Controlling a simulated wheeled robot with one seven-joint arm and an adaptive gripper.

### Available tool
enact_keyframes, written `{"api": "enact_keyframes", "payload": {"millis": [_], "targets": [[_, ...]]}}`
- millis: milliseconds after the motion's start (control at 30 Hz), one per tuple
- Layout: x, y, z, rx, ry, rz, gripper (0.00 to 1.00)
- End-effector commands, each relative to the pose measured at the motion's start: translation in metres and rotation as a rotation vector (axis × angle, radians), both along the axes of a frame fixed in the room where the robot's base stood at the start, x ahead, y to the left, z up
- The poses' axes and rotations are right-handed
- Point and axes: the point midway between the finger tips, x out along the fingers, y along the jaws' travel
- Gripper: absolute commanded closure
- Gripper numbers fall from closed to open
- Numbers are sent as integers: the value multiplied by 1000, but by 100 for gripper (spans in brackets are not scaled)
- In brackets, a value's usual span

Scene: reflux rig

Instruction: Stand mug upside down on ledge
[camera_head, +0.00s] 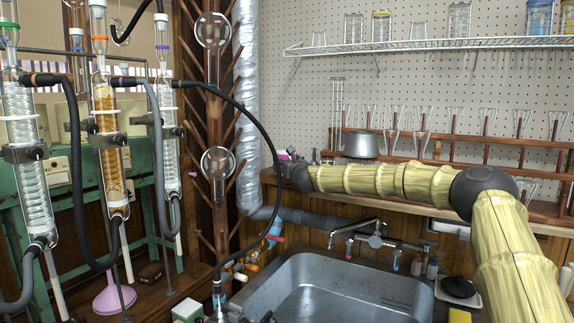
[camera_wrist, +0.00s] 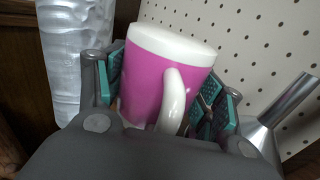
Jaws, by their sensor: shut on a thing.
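The mug (camera_wrist: 142,82) is magenta with a white band and a white handle (camera_wrist: 174,98). In the wrist view its smooth white end points up and looks closed, like a base, so the mug appears upside down. My gripper (camera_wrist: 160,95) is shut on it, with teal pads on both sides. In the head view the mug (camera_head: 283,156) is a small pink patch at the left end of the wooden ledge (camera_head: 432,200), beside my gripper (camera_head: 289,160). I cannot tell whether its lower rim touches the ledge.
A metal funnel-shaped vessel (camera_wrist: 272,115) is right of my gripper in the wrist view. A metal pot (camera_head: 362,145) stands further right along the ledge. A silver duct (camera_head: 247,100) rises just left. The sink (camera_head: 335,290) and tap (camera_head: 375,238) are below.

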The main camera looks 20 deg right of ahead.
Motion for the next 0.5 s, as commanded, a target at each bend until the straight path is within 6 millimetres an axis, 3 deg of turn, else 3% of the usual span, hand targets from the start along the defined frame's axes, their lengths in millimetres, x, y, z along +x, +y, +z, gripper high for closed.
{"api": "enact_keyframes", "payload": {"millis": [267,300,400,500], "targets": [[0,0,-6,1,-1,0,70],[0,0,-4,1,-1,0,29],[0,0,-5,1,-1,0,10],[0,0,-5,1,0,-1,7]]}}
